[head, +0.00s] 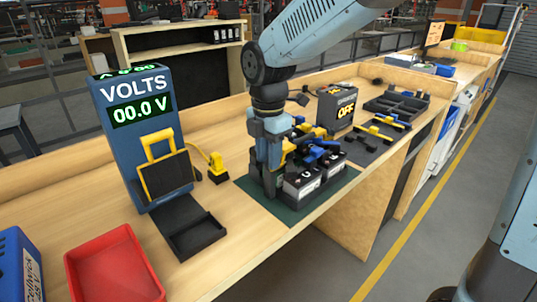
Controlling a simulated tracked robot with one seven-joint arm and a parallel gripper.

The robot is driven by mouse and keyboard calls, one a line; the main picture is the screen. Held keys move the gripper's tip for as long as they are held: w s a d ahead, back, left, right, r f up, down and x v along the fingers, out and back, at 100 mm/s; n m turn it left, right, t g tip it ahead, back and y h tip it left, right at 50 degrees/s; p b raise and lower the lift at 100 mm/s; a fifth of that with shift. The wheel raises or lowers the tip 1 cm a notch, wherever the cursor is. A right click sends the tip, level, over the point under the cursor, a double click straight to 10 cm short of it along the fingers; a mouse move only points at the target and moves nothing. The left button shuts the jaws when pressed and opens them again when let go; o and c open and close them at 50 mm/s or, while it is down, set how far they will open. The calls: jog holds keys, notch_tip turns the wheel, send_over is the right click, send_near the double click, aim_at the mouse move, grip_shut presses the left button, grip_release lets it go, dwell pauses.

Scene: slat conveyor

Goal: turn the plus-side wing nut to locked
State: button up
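Black and white batteries (302,184) stand side by side on a dark green mat (345,184). Blue parts (322,156) and yellow parts lie across their tops. They are too small and crowded to tell which is the plus-side wing nut or how it is turned. My gripper (270,188) points down at the left end of the batteries, close beside or over them. Its fingertips blend with dark parts, so I cannot tell whether they are open or touching anything. A blue voltmeter stand (160,131) reads 00.0 V.
A box with an OFF display (346,112) stands behind the batteries. Black trays (395,103) with yellow and blue parts lie to the right. A yellow connector (217,166) lies left of the mat. A red tray (112,268) and blue box (20,266) are at front left.

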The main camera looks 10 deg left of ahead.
jog(key=shift+f, duration=0.1)
jog(key=shift+c, duration=0.3)
grip_shut()
jog(key=shift+m, duration=0.3)
jog(key=m, duration=0.3)
jog(key=shift+w+m, duration=0.1)
jog(key=shift+m, duration=0.2)
jog(key=m, duration=0.4)
jog(key=shift+m, duration=0.3)
jog(key=m, duration=0.4)
jog(key=shift+w+m, duration=0.15)
jog(key=shift+m, duration=2.35)
